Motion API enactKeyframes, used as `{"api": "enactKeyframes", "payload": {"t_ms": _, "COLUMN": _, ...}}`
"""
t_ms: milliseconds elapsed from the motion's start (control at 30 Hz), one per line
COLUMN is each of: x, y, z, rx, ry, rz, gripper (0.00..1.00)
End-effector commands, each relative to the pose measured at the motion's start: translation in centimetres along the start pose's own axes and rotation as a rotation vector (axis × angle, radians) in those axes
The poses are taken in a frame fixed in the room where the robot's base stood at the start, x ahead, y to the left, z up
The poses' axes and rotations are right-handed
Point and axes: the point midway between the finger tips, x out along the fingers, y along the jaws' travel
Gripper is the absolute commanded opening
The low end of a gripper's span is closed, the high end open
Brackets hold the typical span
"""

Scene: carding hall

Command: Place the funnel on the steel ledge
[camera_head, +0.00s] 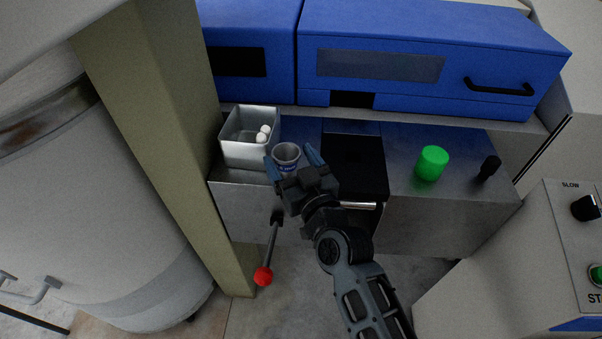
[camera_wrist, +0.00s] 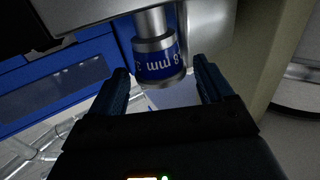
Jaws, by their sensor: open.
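The funnel (camera_head: 287,151) is a small grey metal cup-like piece with a blue band. It appears upright, rim up, at the left end of the steel ledge (camera_head: 403,207), beside a metal bin. My gripper (camera_head: 291,160) is open, with one finger on each side of the funnel. In the wrist view the funnel (camera_wrist: 158,60) shows its blue band with "mm" lettering between the open fingertips (camera_wrist: 163,82), with gaps on both sides. A narrower metal part shows beyond the band. Whether its base touches the ledge is hard to tell.
The square metal bin (camera_head: 250,153) holds white balls, close left of my gripper. A black panel (camera_head: 355,165), a green cylinder (camera_head: 432,163) and a black knob (camera_head: 489,167) are to the right. A red-tipped lever (camera_head: 263,276) sticks out below. Blue machine covers (camera_head: 420,50) stand behind.

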Motion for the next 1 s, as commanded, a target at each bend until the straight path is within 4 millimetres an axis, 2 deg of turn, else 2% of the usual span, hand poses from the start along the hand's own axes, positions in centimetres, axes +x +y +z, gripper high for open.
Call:
{"api": "enactKeyframes", "payload": {"t_ms": 167, "x": -2.4, "y": 0.0, "z": 0.2, "rx": 0.000, "ry": -0.002, "rz": 0.001, "gripper": 0.80}}
{"api": "enactKeyframes", "payload": {"t_ms": 400, "x": -7.3, "y": 0.0, "z": 0.3, "rx": 0.000, "ry": -0.001, "rz": 0.001, "gripper": 0.80}}
{"api": "enactKeyframes", "payload": {"t_ms": 600, "x": -10.5, "y": 0.0, "z": 0.2, "rx": 0.000, "ry": -0.001, "rz": 0.000, "gripper": 0.80}}
{"api": "enactKeyframes", "payload": {"t_ms": 800, "x": -11.9, "y": 0.0, "z": 0.0, "rx": 0.000, "ry": 0.000, "rz": 0.000, "gripper": 0.80}}
{"api": "enactKeyframes", "payload": {"t_ms": 1000, "x": -12.0, "y": 0.0, "z": -0.1, "rx": 0.000, "ry": 0.000, "rz": 0.000, "gripper": 0.80}}
